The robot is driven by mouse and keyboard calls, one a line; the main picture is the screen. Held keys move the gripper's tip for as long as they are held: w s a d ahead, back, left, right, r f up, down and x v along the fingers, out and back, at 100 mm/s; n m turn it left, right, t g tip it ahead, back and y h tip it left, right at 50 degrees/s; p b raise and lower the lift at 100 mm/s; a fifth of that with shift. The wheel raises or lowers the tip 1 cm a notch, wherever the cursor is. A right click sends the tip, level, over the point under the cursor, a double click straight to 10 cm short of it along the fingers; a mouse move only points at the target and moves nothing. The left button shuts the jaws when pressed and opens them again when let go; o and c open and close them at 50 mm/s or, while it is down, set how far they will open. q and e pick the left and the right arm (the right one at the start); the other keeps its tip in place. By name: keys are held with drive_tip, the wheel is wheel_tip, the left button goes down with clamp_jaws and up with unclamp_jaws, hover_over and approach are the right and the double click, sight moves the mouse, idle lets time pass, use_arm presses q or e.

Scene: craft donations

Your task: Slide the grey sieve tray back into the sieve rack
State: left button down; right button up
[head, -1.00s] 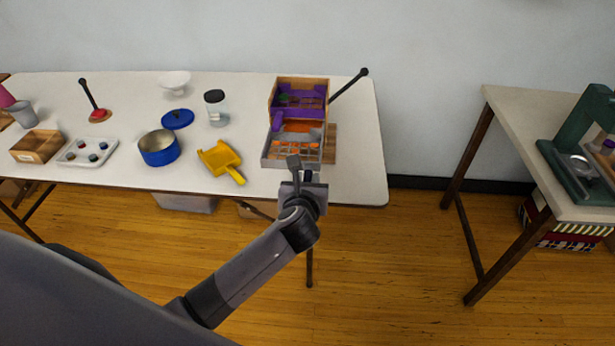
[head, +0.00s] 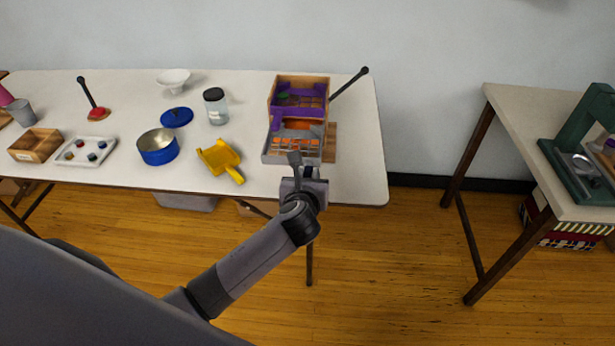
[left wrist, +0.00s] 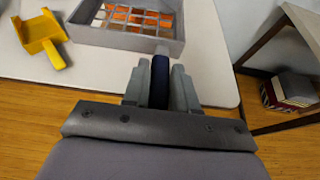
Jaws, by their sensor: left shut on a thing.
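The sieve rack (head: 302,78) is a wooden frame with purple parts near the right end of the table. The grey sieve tray (head: 266,157), with a grid over orange, sticks out of the rack's near side; how deep it sits inside is hidden. In the left wrist view the tray's wall (left wrist: 130,41) lies just ahead, with a dark blue handle (left wrist: 160,80) pointing towards me. My left gripper (head: 298,170) is at the table's front edge; the left wrist view shows its fingers (left wrist: 158,76) shut on the handle. My right gripper is not in view.
A yellow scoop (head: 219,157), a blue pot (head: 158,153) and a jar (head: 215,108) stand left of the rack. Another table (head: 540,170) stands right, across a gap.

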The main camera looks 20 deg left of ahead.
use_arm(q)
drive_tip(key=shift+w+a, duration=0.2)
drive_tip(key=shift+w, duration=0.5)
drive_tip(key=shift+w+a, duration=0.15)
drive_tip(key=shift+w, duration=0.5)
drive_tip(key=shift+w, duration=0.1)
